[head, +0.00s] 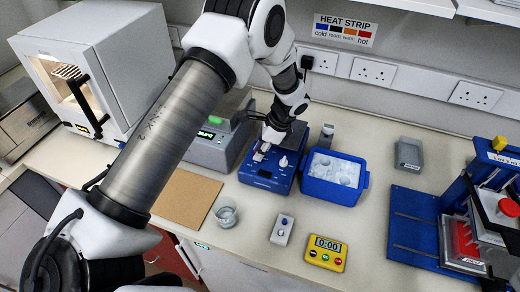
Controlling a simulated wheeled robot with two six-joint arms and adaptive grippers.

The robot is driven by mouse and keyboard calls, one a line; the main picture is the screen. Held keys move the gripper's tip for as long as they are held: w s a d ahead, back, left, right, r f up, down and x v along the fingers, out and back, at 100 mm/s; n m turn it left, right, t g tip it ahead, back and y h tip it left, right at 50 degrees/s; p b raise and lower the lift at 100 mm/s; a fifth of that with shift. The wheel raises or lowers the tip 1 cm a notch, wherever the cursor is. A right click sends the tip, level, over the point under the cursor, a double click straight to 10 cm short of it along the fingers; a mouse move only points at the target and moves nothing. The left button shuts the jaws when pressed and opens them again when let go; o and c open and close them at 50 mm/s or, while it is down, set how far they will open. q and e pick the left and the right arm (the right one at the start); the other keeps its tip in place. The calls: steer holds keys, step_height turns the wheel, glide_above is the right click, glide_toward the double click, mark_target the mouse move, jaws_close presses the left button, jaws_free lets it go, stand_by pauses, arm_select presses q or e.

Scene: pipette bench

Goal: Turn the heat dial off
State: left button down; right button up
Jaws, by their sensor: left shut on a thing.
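A blue hotplate-like unit (268,183) with a small dark display stands at the middle of the bench. A white knob (283,162) shows uncovered on the right of its front. My left gripper (263,152) reaches down from above onto the left of the unit's front. It is shut on a dial there, which it mostly hides. I cannot read the dial's setting or labels. My right gripper is not in view.
A blue ice tub (345,191) stands close to the right of the unit, and a grey instrument (207,152) close to the left. A glass beaker (226,215), a small white switch box (282,229) and a yellow timer (326,253) are in front.

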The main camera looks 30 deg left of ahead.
arm_select(q)
steer(key=n+g+h, duration=0.1)
steer(key=n, duration=0.2)
steer(key=shift+a+f+n, duration=0.1)
steer(key=shift+f+n, duration=0.05)
steer(key=shift+n, duration=0.25)
steer(key=n+h, duration=0.1)
steer(key=n, duration=0.2)
steer(key=shift+n+g+b, duration=0.3)
steer(key=shift+g+b, duration=0.1)
steer(key=n+h, duration=0.1)
steer(key=n, duration=0.2)
steer(key=shift+a+n+h, duration=0.1)
steer(key=shift+n+h, duration=0.2)
steer(key=shift+a+n+h, duration=0.1)
steer(key=shift+n+h, duration=0.6)
steer(key=shift+n, duration=1)
steer(key=c, duration=1)
jaws_free()
steer(key=shift+o, duration=0.2)
steer(key=shift+w, duration=0.1)
